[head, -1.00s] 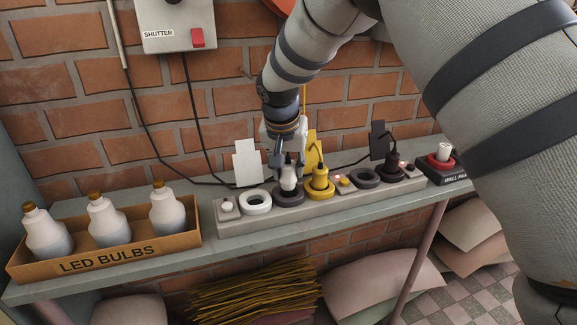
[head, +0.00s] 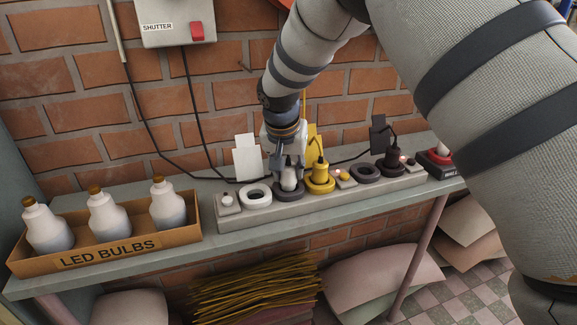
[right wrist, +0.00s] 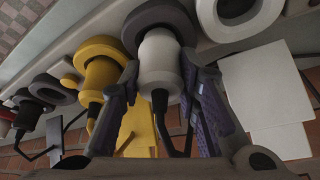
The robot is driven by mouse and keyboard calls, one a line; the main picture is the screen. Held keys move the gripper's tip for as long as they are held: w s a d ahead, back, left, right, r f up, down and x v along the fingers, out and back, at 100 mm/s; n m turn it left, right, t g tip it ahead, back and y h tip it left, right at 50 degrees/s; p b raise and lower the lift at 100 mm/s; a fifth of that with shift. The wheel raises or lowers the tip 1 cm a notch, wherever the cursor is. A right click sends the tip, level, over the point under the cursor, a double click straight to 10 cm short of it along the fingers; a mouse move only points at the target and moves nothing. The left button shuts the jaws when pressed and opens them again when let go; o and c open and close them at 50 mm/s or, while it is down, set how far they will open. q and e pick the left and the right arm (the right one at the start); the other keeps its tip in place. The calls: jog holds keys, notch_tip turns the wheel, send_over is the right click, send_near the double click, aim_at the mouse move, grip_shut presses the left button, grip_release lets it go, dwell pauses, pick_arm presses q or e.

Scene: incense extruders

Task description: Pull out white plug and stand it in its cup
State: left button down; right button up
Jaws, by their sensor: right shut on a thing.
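The white plug (head: 289,181) stands in a dark grey ring (head: 286,194) on the grey power strip (head: 235,215). In the right wrist view, the plug (right wrist: 160,60) has a dark cord at its near end, and its other end is inside the dark ring (right wrist: 133,27). My right gripper (head: 289,173) reaches down from above, shut on the plug, with one finger on each side; its fingers also show in the right wrist view (right wrist: 159,77). An empty white ring (head: 256,190) lies just left of the plug. My left gripper is not in view.
A yellow plug (head: 320,178) stands close on the right, in a yellow ring. Further right are an empty dark ring (head: 366,166) and a dark brown plug (head: 395,158). A box of LED bulbs (head: 195,232) is at the left. Cables hang along the brick wall.

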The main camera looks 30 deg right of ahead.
jog(key=shift+f, duration=0.45)
jog(key=o, duration=1.2)
jog(key=shift+o, duration=0.2)
